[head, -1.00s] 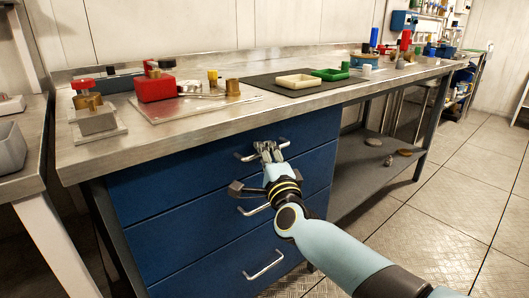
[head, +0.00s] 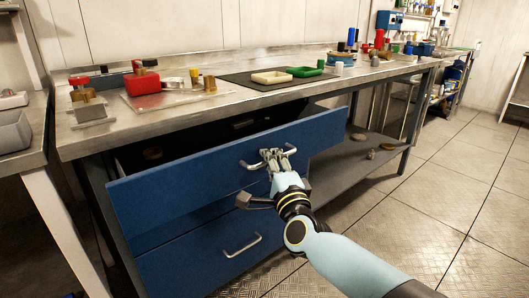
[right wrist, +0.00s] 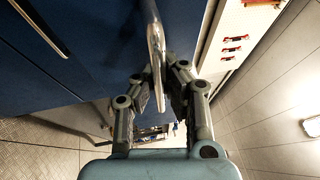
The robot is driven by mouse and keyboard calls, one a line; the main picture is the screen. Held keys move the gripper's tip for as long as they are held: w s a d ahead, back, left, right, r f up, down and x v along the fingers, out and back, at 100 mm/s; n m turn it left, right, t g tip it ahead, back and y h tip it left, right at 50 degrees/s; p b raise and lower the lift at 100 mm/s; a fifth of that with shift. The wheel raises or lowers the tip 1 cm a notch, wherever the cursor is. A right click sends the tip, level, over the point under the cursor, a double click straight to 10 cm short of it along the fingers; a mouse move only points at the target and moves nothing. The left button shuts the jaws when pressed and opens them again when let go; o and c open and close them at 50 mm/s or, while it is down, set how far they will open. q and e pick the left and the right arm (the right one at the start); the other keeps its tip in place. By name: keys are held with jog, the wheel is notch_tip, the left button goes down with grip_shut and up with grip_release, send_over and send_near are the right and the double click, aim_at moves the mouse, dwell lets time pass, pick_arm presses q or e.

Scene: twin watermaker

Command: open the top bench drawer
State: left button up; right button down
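The top bench drawer (head: 180,192) is blue and stands pulled out from the bench, with its dark interior showing behind the front. Its metal bar handle (head: 248,164) is at the middle of the front. My right gripper (head: 277,155) is at this handle, its fingers closed around the bar. In the right wrist view the handle (right wrist: 155,45) runs between the two fingers (right wrist: 157,88), which sit close on both sides of it. My left gripper is not in view.
The metal bench top (head: 190,112) carries a red box (head: 143,83), a dark mat with a cream tray (head: 270,77) and a green tray (head: 304,71). A lower drawer (head: 190,262) is shut. Tiled floor (head: 450,200) is free to the right.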

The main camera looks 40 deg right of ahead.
jog(key=s+p, duration=0.1)
jog(key=s, duration=0.8)
jog(key=shift+s+d+f+p, duration=0.2)
jog(key=shift+s+d+p, duration=0.1)
jog(key=shift+s+d, duration=0.1)
jog(key=c, duration=1.4)
grip_release()
jog(key=shift+w, duration=0.1)
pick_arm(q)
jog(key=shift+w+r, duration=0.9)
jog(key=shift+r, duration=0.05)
pick_arm(e)
jog(key=shift+r, duration=0.1)
jog(key=shift+a, duration=0.1)
jog(key=v, duration=1.2)
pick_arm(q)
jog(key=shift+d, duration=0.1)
